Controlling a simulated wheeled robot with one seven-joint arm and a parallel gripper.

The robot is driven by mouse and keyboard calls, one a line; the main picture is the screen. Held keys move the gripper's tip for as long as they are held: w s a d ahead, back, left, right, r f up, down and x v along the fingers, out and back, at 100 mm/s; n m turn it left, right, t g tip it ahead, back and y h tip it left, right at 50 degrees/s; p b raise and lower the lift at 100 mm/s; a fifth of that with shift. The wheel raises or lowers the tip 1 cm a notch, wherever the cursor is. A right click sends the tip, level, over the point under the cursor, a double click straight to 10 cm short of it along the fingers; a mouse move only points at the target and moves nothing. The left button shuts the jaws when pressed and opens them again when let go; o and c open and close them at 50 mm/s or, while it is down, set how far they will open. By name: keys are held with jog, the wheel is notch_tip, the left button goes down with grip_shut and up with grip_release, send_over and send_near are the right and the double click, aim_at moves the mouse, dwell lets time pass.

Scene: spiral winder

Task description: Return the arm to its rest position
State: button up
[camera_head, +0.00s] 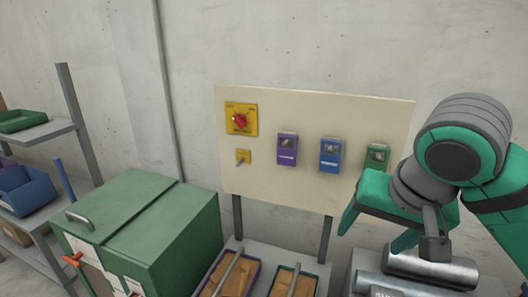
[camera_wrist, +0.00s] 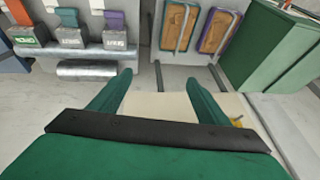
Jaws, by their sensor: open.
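My gripper (camera_wrist: 158,98) is open in the wrist view, with its two green fingers apart and nothing between them. In the head view my gripper (camera_head: 378,232) is at the right, in front of the lower right of a cream panel (camera_head: 290,180). Part of it is hidden behind my wrist. The panel stands against the wall and carries a red rotary knob (camera_head: 239,120) on a yellow plate, a small yellow switch (camera_head: 243,157), and purple (camera_head: 287,148), blue (camera_head: 331,154) and green (camera_head: 377,157) devices.
A green cabinet (camera_head: 140,225) stands at lower left, beside shelves with bins (camera_head: 25,190). Two trays (camera_head: 230,275) with brown contents lie below the panel. A metal roller (camera_head: 430,268) is below my gripper. The wrist view shows labelled blocks (camera_wrist: 70,37) near the roller.

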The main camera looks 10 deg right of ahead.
jog(key=w+a+f+n+t+y, duration=0.1)
jog(key=w+a+f+t+y, duration=0.25)
jog(key=w+a, duration=0.4)
jog(key=w+a+f+n+t+y, duration=0.1)
jog(key=w+a+f+t+y, duration=0.2)
jog(key=w+a+t+y, duration=0.35)
jog(key=w+a+f+m+t+h, duration=0.2)
jog(key=a+f, duration=0.2)
jog(key=f, duration=0.3)
jog(key=w+a+f+m+t+h, duration=0.1)
jog(key=a+f+m+h, duration=0.15)
jog(key=f, duration=0.35)
jog(key=s+a+f+g+h, duration=0.1)
jog(key=s+a+f+h, duration=0.2)
jog(key=s+f, duration=0.55)
jog(key=s+a+f+h, duration=0.3)
jog(key=s+f, duration=0.5)
jog(key=f, duration=0.2)
jog(key=s+f+n+g+y, duration=0.1)
jog(key=s+n, duration=0.8)
jog(key=s, duration=1.4)
jog(key=shift+a+f, duration=0.15)
jog(key=shift+f, duration=0.5)
jog(key=shift+s, duration=0.1)
